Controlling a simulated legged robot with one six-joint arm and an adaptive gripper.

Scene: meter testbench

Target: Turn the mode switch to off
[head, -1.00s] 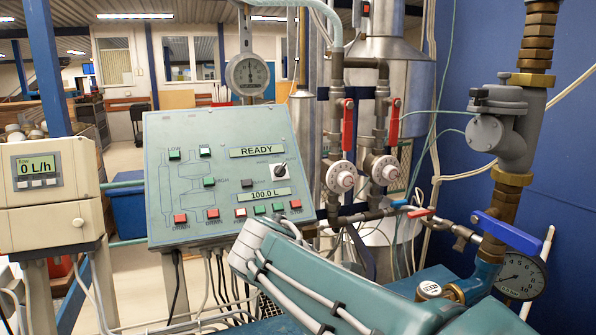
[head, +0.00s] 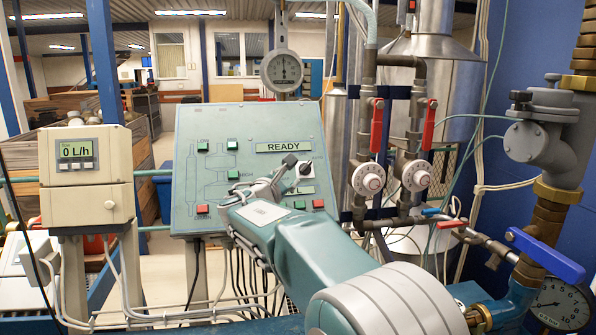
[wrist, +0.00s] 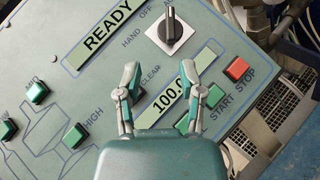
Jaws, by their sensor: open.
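The mode switch (wrist: 172,27) is a black knob on a white square plate, with HAND, OFF and a cut-off label starting with A around it. Its knob points to the top of the wrist view, past OFF towards the cut-off label.
Valves with red handles (head: 377,125) and pipes stand right of the panel. A meter box (head: 87,175) stands to the left.

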